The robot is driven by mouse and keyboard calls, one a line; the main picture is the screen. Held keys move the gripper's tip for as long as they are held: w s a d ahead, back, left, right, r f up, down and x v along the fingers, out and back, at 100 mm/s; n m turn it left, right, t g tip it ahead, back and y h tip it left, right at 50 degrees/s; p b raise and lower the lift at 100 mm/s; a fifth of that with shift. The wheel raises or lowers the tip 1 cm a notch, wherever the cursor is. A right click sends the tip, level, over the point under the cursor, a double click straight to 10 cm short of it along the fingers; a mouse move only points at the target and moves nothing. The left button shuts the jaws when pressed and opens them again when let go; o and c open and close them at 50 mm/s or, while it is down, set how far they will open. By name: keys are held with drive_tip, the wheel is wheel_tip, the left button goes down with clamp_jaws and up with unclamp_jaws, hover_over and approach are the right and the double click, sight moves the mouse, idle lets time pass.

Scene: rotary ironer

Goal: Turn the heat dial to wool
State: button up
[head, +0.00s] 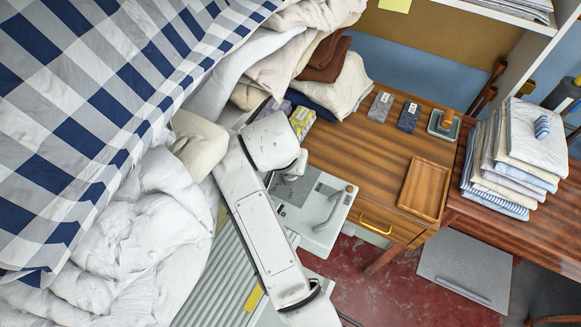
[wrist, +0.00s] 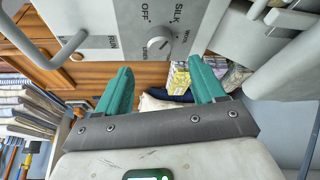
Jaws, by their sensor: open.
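The heat dial (wrist: 160,44) is a round light knob on the ironer's grey control panel (wrist: 110,20) in the wrist view. Labels around it include OFF, SILK and what looks like WOOL; another below is too small to read surely. I cannot tell which label its mark points at. My gripper (wrist: 165,82) is open and empty, its two teal fingers apart, one to each side below the dial in the picture and not touching it. In the head view my arm covers part of the ironer (head: 322,205), and the dial and fingers are not seen.
A curved grey handle (wrist: 50,50) stands left of the panel in the wrist view. The head view shows a wooden desk (head: 350,150) with a tray (head: 424,188), folded cloth stack (head: 510,160), heaped white bedding (head: 140,240) and a checked sheet (head: 90,90).

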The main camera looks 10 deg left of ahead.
drive_tip(key=p+x, duration=0.1)
drive_tip(key=x, duration=0.7)
drive_tip(key=shift+w+f, duration=0.1)
drive_tip(key=shift+f, duration=0.05)
drive_tip(key=c, duration=1.1)
